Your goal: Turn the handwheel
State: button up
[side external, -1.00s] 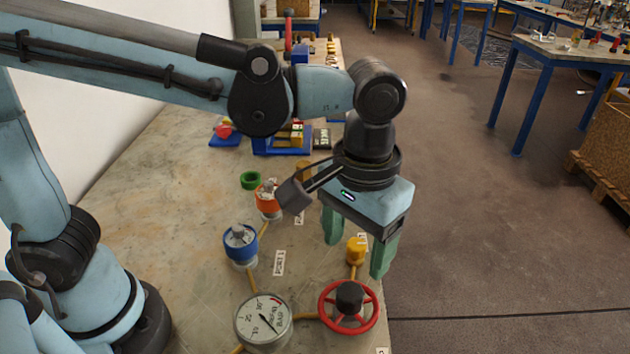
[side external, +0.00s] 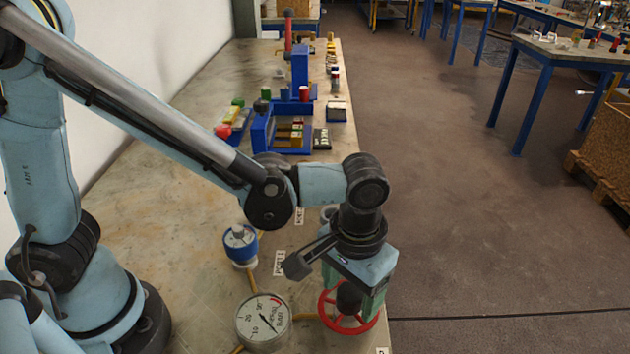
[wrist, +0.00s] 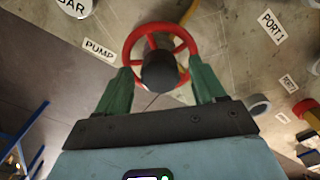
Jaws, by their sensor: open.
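The red handwheel (side external: 329,320) with a black hub (side external: 348,298) stands at the front right of the bench in the side external view. The wheel (wrist: 128,44) and its hub (wrist: 159,70) also show in the wrist view. My gripper (side external: 362,296) is open and points down over the wheel. In the wrist view, the green fingers of my gripper (wrist: 160,80) stand on either side of the hub, close to the rim. I cannot tell whether they touch the rim. In the side external view my gripper hides the wheel's far side.
A round gauge (side external: 263,322) stands just left of the wheel, joined by a yellow pipe. A blue-collared port (side external: 241,245) stands behind it. A blue rack (side external: 290,135) with small parts is at the back. The bench edge lies just right of the wheel.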

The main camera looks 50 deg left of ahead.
jog(key=c, duration=1.1)
jog(key=shift+o, duration=0.2)
jog(key=shift+m, duration=0.3)
jog(key=m, duration=1.1)
jog(key=shift+m, duration=0.4)
jog(key=m, duration=1.1)
jog(key=shift+m, duration=0.3)
